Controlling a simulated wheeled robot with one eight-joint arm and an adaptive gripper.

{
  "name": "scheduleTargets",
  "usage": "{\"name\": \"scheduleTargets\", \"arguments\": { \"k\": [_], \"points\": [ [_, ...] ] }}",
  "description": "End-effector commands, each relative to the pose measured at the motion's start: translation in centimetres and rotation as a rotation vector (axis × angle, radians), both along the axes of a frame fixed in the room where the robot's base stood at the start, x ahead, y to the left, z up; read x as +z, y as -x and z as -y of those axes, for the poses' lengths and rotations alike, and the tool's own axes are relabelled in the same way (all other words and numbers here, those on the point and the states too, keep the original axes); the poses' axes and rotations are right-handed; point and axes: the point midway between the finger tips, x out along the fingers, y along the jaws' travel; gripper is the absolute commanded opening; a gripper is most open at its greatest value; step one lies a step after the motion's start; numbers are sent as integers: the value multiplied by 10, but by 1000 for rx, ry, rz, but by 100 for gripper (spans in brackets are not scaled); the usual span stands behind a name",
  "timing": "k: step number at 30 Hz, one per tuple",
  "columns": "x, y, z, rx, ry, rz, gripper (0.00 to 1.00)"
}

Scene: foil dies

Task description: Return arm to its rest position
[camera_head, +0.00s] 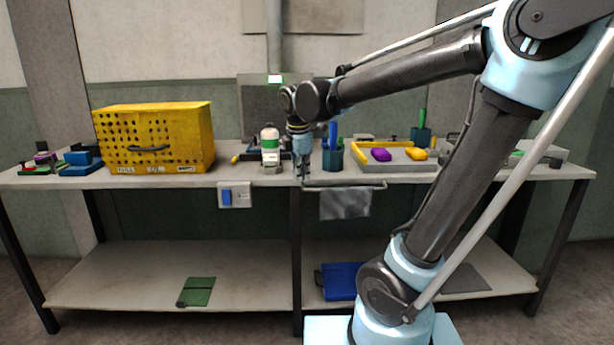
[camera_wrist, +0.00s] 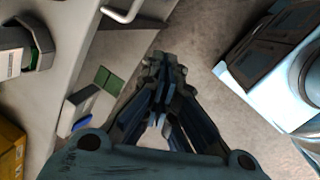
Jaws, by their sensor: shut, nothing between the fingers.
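My gripper (camera_head: 303,172) hangs pointing down at the front edge of the workbench (camera_head: 225,178) in the head view, near the middle. In the wrist view my gripper (camera_wrist: 163,75) has its fingers together with nothing between them. Below the fingers the wrist view shows floor. My arm reaches in from the right of the head view, with its elbow high and its forearm stretched toward the bench.
A yellow perforated box (camera_head: 155,138) stands left on the bench. A white-and-green bottle (camera_head: 270,147) and a teal holder (camera_head: 333,154) stand close to my gripper. A towel rail (camera_head: 345,186) with a grey cloth (camera_head: 344,204) juts from the front edge. A tray (camera_head: 400,165) lies right.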

Motion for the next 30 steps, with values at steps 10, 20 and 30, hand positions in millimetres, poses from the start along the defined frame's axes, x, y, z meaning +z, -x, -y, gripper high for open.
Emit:
{"name": "scheduleTargets", "arguments": {
  "k": [10,20,30],
  "points": [
    [-48,63,119,-719,-180,-17,0],
    [-111,136,187,-1402,-348,-20,0],
    [-159,181,211,-1850,-458,-17,0]
  ]
}}
